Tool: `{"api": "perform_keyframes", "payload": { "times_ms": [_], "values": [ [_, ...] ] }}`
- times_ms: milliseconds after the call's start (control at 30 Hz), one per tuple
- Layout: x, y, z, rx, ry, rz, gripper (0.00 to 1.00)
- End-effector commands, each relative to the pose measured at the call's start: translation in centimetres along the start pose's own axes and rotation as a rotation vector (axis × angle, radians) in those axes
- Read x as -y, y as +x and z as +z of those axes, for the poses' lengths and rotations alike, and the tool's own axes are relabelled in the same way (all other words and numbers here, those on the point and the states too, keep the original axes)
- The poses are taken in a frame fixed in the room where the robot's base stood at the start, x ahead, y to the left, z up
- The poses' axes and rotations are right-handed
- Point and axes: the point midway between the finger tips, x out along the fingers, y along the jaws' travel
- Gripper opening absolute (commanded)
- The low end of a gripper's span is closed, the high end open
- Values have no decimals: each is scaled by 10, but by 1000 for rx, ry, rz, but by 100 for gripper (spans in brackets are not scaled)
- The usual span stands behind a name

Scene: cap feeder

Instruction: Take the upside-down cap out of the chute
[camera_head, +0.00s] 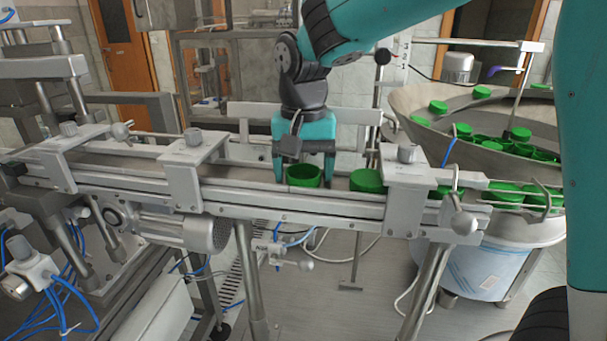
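The upside-down cap (304,177) is green, with its hollow side facing up. It sits in the chute (235,193), low between the rails. My gripper (304,168), teal with a dark wrist, points straight down over it. One finger is on the left of the cap and one on the right, with what looks like a narrow gap on each side. The gripper looks open around the cap. The cap's lower part is hidden by the front rail. A second green cap (367,181), closed top up, sits in the chute just right of the right finger.
More green caps (507,193) lie farther right in the chute. A round feeder bowl (420,105) with several loose green caps stands at the right. Metal clamp brackets (195,160) (407,175) cross the chute on both sides of my gripper. The chute is empty to the left.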

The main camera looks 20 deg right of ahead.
Motion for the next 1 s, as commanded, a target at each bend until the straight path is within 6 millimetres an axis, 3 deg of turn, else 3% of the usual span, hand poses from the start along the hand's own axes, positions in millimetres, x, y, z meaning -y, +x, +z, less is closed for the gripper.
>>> {"api": "perform_keyframes", "payload": {
  "times_ms": [33, 133, 567, 767, 1000],
  "values": [
    [0, 0, 0, 0, 0, 0, 64],
    [0, 0, 0, 0, 0, 0, 41],
    [0, -7, 0, -2, 0, -1, 40],
    [0, -33, -1, -5, 0, -4, 40],
    [0, -92, -1, -7, 0, -5, 40]
  ]
}}
